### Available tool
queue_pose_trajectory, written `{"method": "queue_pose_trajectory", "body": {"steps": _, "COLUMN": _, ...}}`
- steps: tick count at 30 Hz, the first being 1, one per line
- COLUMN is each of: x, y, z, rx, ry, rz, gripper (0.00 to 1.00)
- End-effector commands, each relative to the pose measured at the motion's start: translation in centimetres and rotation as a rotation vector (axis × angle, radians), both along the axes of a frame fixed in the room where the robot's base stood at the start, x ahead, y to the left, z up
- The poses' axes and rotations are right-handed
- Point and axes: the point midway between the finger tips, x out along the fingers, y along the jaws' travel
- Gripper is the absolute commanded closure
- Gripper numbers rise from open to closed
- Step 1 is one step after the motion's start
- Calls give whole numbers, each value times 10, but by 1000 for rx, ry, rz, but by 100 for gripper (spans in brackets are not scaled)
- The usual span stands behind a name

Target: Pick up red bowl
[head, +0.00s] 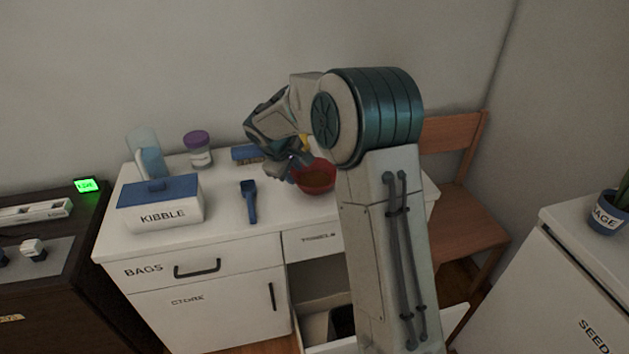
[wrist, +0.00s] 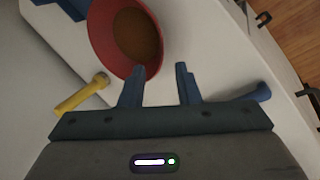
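The red bowl (head: 318,179) stands on the white cabinet top, partly hidden behind my arm in the head view. In the wrist view the red bowl (wrist: 101,37) shows a brown inside and sits just beyond my left fingertip. My gripper (wrist: 160,72) is open, with a clear gap between its two blue fingers. The left fingertip is at the bowl's near rim; I cannot tell whether it touches. The right finger is over the bare white top, apart from the bowl. In the head view my gripper (head: 284,170) is at the bowl's left side, largely hidden by my wrist.
On the white cabinet (head: 215,232) stand a KIBBLE box (head: 160,212), a blue scoop (head: 249,202), a purple-lidded jar (head: 198,152) and a clear container (head: 147,155). A yellow-handled item (wrist: 82,95) lies near the bowl. A lower drawer is open. A wooden chair (head: 465,215) stands right.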

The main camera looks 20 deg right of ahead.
Motion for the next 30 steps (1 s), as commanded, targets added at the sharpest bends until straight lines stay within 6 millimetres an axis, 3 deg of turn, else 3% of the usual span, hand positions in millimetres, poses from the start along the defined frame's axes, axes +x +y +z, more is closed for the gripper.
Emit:
{"method": "queue_pose_trajectory", "body": {"steps": 3, "x": 7, "y": -7, "z": -21, "rx": 0, "ry": 3, "rz": -1, "gripper": 70}}
{"method": "queue_pose_trajectory", "body": {"steps": 11, "x": 13, "y": -14, "z": -39, "rx": 1, "ry": 0, "rz": -1, "gripper": 70}}
{"method": "queue_pose_trajectory", "body": {"steps": 21, "x": 26, "y": -28, "z": -79, "rx": 1, "ry": 0, "rz": -1, "gripper": 70}}
{"method": "queue_pose_trajectory", "body": {"steps": 30, "x": 27, "y": -29, "z": -83, "rx": 1, "ry": -1, "rz": -1, "gripper": 70}}
